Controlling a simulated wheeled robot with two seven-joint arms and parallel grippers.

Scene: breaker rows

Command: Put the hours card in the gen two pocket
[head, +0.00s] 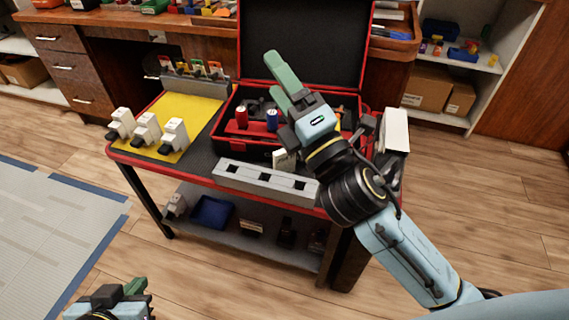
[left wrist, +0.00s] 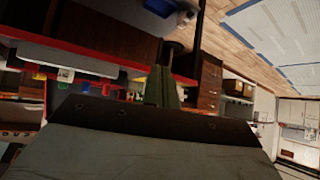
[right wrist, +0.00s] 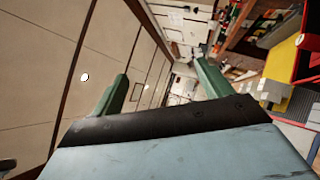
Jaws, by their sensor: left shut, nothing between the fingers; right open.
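I cannot pick out the hours card or read any pocket label. Several small coloured cards (head: 196,68) stand in a grey rack at the back of the cart. My left gripper (head: 134,288) is low at the bottom left, away from the cart. Its green fingers are together and empty in the left wrist view (left wrist: 162,86).
The open black-and-red case (head: 258,152) holds red and blue cylinders. White breaker-like blocks (head: 147,130) stand on a yellow mat (head: 176,108) at the left. A white box-like object (head: 396,130) is at the cart's right. Open floor lies left of the cart.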

